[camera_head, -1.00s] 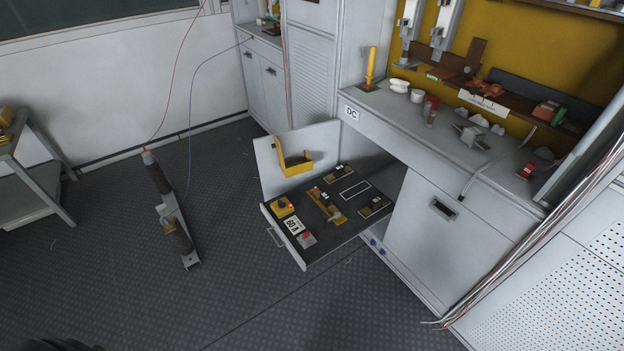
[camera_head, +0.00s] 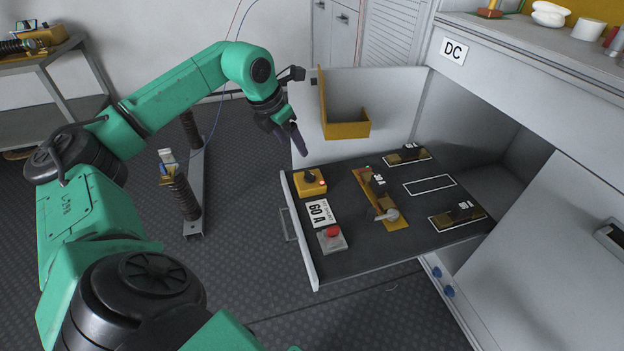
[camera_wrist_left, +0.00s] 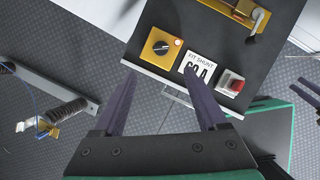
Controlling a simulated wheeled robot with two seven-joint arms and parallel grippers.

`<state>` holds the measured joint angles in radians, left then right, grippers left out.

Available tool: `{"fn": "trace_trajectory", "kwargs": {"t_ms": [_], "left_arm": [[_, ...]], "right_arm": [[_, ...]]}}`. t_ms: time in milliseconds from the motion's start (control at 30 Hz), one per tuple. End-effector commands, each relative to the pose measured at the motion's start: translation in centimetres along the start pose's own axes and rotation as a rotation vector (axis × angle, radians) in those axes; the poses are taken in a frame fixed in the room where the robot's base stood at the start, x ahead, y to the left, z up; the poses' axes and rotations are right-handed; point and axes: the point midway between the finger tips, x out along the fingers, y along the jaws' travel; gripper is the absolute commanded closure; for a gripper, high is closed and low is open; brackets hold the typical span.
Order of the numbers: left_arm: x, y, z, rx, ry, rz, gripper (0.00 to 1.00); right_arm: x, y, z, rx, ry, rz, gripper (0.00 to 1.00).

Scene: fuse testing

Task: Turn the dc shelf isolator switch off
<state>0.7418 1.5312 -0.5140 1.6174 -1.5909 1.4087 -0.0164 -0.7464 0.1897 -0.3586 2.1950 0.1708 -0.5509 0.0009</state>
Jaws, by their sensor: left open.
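The pulled-out DC shelf (camera_head: 350,255) holds a yellow box with a black rotary knob and a small red light, which looks like the isolator switch (camera_head: 311,183), at its front left corner. The switch also shows in the wrist view (camera_wrist_left: 160,47), its knob facing up. My left gripper (camera_head: 296,142) is open and empty. It hangs above and behind the switch in the head view, apart from it. In the wrist view the fingers (camera_wrist_left: 160,78) point toward the switch, which lies beyond their tips.
A "60 A" label (camera_head: 320,213) and a grey box with a red button (camera_head: 332,238) sit beside the switch. A yellow fuse mount with a lever (camera_head: 385,205) stands mid-shelf. A white panel with a yellow bin (camera_head: 345,130) rises behind.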

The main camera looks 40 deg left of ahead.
Motion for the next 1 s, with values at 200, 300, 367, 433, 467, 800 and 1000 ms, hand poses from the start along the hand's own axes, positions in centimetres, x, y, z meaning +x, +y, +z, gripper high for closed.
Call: {"fn": "trace_trajectory", "kwargs": {"t_ms": [200, 300, 367, 433, 467, 800, 1000], "left_arm": [[5.7, -0.2, -0.1, -0.001, 0.001, -0.008, 0.25], [8.5, -0.3, -0.1, -0.001, 0.000, -0.009, 0.25], [10.0, -0.3, 0.0, -0.001, -0.002, -0.009, 0.25], [11.4, -0.3, 0.0, -0.002, -0.001, -0.008, 0.25], [11.9, -0.2, 0.0, -0.002, -0.001, -0.008, 0.25], [13.2, -0.2, 0.1, -0.001, -0.002, -0.006, 0.25], [13.2, -0.2, 0.1, -0.001, -0.002, -0.007, 0.82]], "right_arm": [[1.2, -1.4, 0.9, 0.031, 0.144, -0.044, 0.50], [1.6, -1.6, 1.3, 0.045, 0.201, -0.056, 0.50], [1.9, -1.5, 1.6, 0.046, 0.207, -0.056, 0.50], [2.2, -1.4, 1.8, 0.048, 0.213, -0.056, 0.50], [2.3, -1.4, 1.9, 0.049, 0.216, -0.056, 0.50], [2.5, -1.3, 2.1, 0.052, 0.225, -0.056, 0.50], [2.5, -1.3, 2.1, 0.052, 0.225, -0.056, 0.50]]}}
